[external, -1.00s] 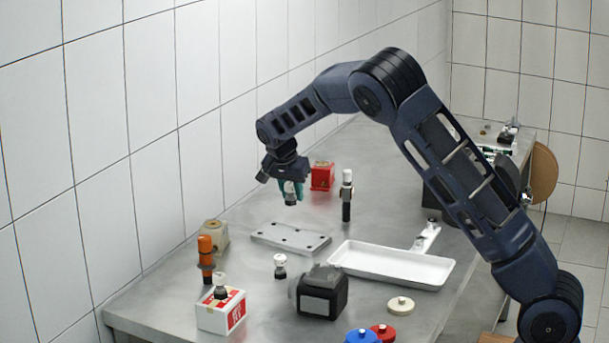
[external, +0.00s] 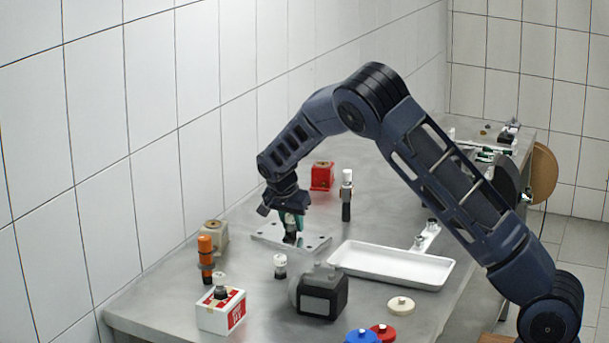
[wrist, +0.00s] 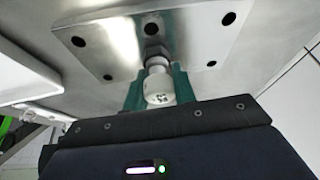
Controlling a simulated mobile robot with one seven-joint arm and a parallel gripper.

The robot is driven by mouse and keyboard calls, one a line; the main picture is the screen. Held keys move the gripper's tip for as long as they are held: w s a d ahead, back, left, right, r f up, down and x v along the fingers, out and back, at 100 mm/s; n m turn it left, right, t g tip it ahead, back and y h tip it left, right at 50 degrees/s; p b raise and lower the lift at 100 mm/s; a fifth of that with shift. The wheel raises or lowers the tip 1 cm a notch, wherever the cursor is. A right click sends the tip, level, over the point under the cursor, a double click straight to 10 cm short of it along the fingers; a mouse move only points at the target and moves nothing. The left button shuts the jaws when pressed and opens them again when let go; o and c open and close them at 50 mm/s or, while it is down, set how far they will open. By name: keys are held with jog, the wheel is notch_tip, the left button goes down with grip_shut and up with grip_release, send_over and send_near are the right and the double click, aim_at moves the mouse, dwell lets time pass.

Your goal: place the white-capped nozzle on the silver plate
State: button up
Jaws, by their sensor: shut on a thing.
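My gripper (external: 291,220) is low over the silver plate (external: 318,243), a flat metal plate with dark holes. Its green fingers are shut on a white-capped nozzle (wrist: 159,88), which shows between them in the wrist view. The nozzle's dark lower end (external: 290,238) points down at the plate; I cannot tell whether it touches. The plate (wrist: 195,40) fills the upper middle of the wrist view. Another small white-capped piece (external: 280,266) stands on the table in front of the plate, and a taller black one with a white cap (external: 346,195) stands behind it.
A white tray (external: 390,268) lies right of the plate. A black block-shaped device (external: 320,293) stands in front. An orange-topped piece (external: 205,258), a beige block (external: 214,238) and a white-red box (external: 221,312) stand left. A red block (external: 322,176) is behind.

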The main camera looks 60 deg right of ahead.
jog(key=o, duration=1)
jog(key=shift+f, duration=0.1)
jog(key=v, duration=1.2)
jog(key=s+a+r+n+t+y, duration=0.1)
jog(key=s+a+r+n+y, duration=0.25)
jog(key=s+a+r, duration=0.75)
jog(key=s+a+r+n+t, duration=0.1)
jog(key=s+a+r+n, duration=0.3)
jog(key=s, duration=0.5)
jog(key=s+a+r+n+t+y, duration=0.1)
jog(key=s+a+n, duration=0.2)
jog(key=s+a, duration=0.4)
jog(key=s+a+r+n+t, duration=0.1)
jog(key=s+a+r+n, duration=0.2)
jog(key=s, duration=0.7)
jog(key=s+a+f+n, duration=0.1)
jog(key=s+a+n, duration=0.1)
jog(key=s, duration=0.4)
jog(key=s+a+f+n, duration=0.2)
jog(key=s+a, duration=0.1)
jog(key=s, duration=0.3)
jog(key=shift+s+a+t, duration=0.2)
jog(key=shift+s+t, duration=0.1)
